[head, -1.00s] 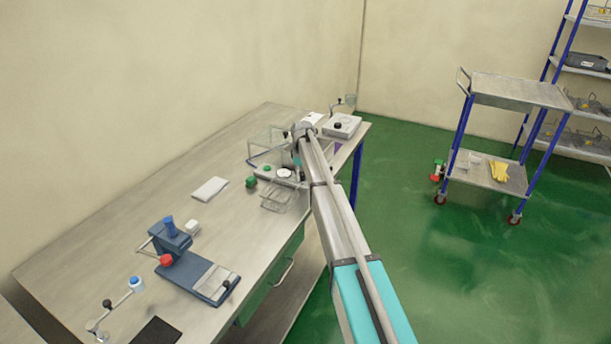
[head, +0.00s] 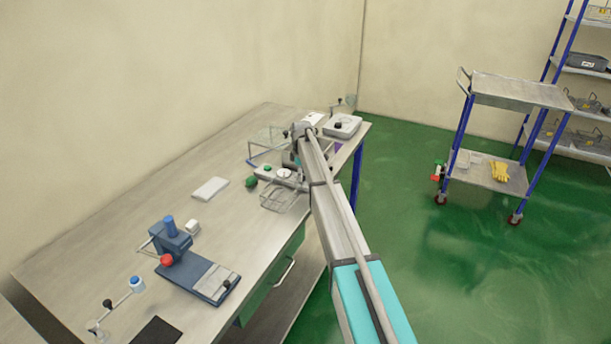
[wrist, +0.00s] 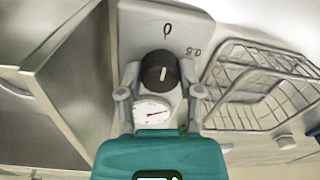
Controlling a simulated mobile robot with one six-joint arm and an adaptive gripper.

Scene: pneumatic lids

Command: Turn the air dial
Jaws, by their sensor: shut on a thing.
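The air dial (wrist: 160,73) is a round black knob with a white mark, on a pale panel (wrist: 137,27) printed with "0" and "0.5". In the wrist view the mark stands almost upright, pointing roughly toward the "0". My gripper (wrist: 160,78) is shut on the dial, one finger on each side. A white gauge (wrist: 153,113) with a red needle lies just below the dial, partly covered by my teal gripper body. In the head view the gauge (head: 284,173) shows beside my gripper, while my arm hides the dial.
A wire basket (wrist: 262,85) stands close to the right of the panel in the wrist view. A white device with a black knob (head: 343,125) stands at the far end.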

